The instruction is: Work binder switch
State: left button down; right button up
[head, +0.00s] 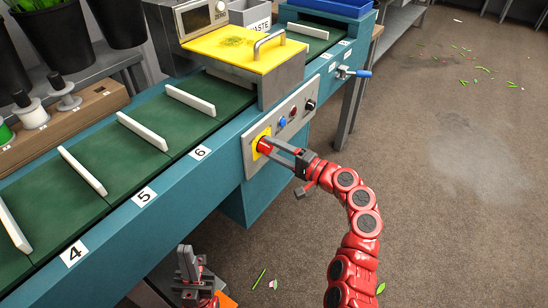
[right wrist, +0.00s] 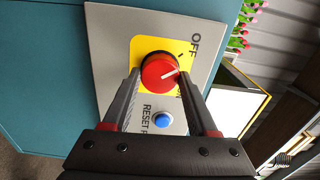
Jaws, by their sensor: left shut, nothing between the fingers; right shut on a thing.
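The binder switch, a red round knob (right wrist: 157,72) on a yellow plate (right wrist: 142,46), sits on the grey control panel (head: 247,152) on the teal conveyor's side. My right gripper (head: 268,147) is shut on the knob, one finger on each side in the right wrist view. The knob's white mark points right in that view. The word OFF (right wrist: 195,45) is readable; a second label beside the right finger is partly hidden. A blue reset button (right wrist: 162,120) lies beside the knob. My left gripper (head: 187,264) is low at the bottom, shut and empty, away from the panel.
The green belt (head: 130,150) has white dividers and numbered spots. A yellow-lidded binder housing (head: 245,48) stands above the panel. A blue-handled valve (head: 352,72) projects farther right.

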jog(key=shift+f+n+b, duration=0.1)
jog(key=shift+n+b, duration=0.7)
jog(key=shift+n, duration=0.1)
jog(key=o, duration=1.4)
jog(key=p+v, duration=0.2)
jog(key=v, duration=1.5)
jog(key=shift+s+d, duration=0.15)
